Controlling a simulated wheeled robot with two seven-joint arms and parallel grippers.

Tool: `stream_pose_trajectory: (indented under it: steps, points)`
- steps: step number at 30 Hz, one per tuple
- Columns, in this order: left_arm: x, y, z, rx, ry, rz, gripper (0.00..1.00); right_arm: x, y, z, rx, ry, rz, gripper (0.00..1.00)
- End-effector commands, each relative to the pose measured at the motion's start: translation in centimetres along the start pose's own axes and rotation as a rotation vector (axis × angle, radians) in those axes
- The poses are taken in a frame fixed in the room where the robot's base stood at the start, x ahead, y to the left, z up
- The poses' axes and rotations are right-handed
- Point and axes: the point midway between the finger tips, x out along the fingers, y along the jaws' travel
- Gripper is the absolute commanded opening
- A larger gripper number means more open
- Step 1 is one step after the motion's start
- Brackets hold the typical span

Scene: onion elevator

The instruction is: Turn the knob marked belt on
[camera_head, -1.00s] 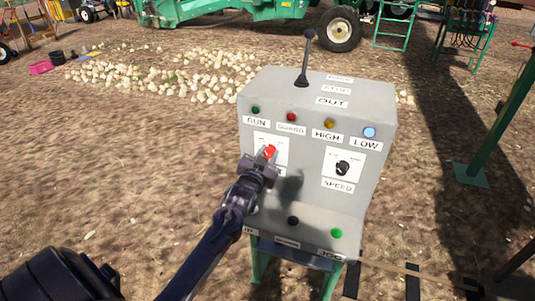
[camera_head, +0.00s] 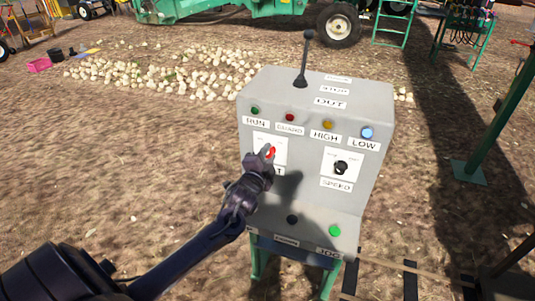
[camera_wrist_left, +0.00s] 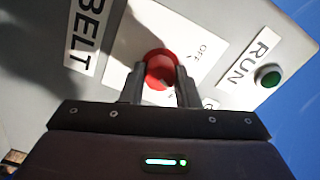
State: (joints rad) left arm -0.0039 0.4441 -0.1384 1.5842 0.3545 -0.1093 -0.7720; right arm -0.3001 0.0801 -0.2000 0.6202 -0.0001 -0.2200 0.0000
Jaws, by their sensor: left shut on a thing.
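The red belt knob (camera_head: 270,152) sits on a white plate on the left of the grey control box (camera_head: 290,205). In the left wrist view the red knob (camera_wrist_left: 161,69) is between the two fingers, beside the BELT label (camera_wrist_left: 86,38) and an OFF mark on the plate. My left gripper (camera_head: 265,160) reaches up to the knob from the lower left and is shut on it. In the wrist view the left gripper's fingers (camera_wrist_left: 160,85) flank the knob and partly hide it. My right gripper is not in view.
The black speed knob (camera_head: 341,168) is to the right. A black lever (camera_head: 306,60) stands on top of the box. Several lamps and buttons, including the green RUN lamp (camera_head: 255,110), surround the plate. A green post (camera_head: 500,110) stands at the right.

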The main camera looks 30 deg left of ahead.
Motion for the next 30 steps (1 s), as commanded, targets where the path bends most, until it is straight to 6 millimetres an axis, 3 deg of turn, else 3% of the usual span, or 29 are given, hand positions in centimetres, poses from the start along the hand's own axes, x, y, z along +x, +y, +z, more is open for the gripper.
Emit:
stream_pose_trajectory:
  steps: [15, 30]
  points:
    - [-0.01, 0.2, 0.0, 0.33, 0.001, 0.002, 0.05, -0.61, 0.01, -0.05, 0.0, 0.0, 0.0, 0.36]
    - [-0.03, 0.29, 0.05, 0.388, 0.0, 0.003, 0.05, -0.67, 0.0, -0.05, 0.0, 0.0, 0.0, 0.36]
